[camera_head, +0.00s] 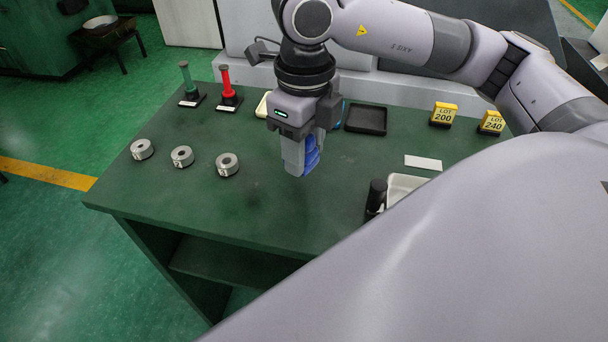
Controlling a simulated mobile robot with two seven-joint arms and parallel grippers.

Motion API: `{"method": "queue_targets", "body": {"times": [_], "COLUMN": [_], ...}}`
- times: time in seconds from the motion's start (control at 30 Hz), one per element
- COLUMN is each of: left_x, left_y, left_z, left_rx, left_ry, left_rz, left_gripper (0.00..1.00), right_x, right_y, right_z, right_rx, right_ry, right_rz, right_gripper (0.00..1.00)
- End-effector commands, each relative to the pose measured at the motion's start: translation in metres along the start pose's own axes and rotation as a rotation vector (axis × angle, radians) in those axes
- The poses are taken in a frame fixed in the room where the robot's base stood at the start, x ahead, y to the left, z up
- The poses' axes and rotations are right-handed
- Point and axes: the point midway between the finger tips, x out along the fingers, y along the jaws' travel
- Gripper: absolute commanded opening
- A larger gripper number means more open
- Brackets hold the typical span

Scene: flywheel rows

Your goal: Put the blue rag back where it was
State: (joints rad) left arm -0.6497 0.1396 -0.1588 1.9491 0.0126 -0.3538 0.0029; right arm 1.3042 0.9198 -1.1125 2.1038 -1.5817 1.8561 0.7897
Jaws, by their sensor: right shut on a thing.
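My right gripper (302,160) hangs over the middle of the green table (300,222), fingers pointing down. It is shut on the blue rag (313,150), which shows as a small folded blue patch between and beside the fingers. The rag appears to be held above the tabletop. The gripper hides part of it and part of the table behind. My left gripper is out of view.
Green (189,80) and red (226,84) posts and three grey rings (182,157) stand left. Yellow lot markers (443,114), a white card (423,162), a white tray (404,186) and a black cylinder (376,196) are right. The front middle is clear.

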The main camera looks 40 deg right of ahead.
Motion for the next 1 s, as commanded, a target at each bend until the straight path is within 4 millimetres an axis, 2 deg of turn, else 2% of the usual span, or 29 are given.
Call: {"method": "queue_targets", "body": {"times": [0.1, 0.33, 0.53, 0.93, 0.97, 1.0], "left_x": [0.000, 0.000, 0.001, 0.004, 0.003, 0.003], "left_y": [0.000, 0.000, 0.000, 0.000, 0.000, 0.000], "left_z": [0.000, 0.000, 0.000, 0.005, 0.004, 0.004], "left_rx": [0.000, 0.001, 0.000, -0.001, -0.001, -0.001], "left_ry": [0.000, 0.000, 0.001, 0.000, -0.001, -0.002], "left_rz": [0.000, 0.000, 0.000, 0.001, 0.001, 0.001], "left_gripper": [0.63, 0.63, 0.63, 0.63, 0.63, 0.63], "right_x": [0.017, 0.034, 0.063, 0.070, 0.068, 0.068], "right_y": [0.000, 0.000, 0.000, 0.000, 0.000, 0.000], "right_z": [0.000, -0.001, -0.001, 0.000, 0.000, 0.000], "right_rx": [-0.001, -0.001, 0.000, -0.001, -0.001, -0.001], "right_ry": [0.001, 0.002, 0.002, -0.001, -0.001, -0.001], "right_rz": [0.001, 0.001, 0.001, 0.000, 0.000, 0.000], "right_gripper": [0.15, 0.15, 0.15, 0.15, 0.53, 0.66]}}
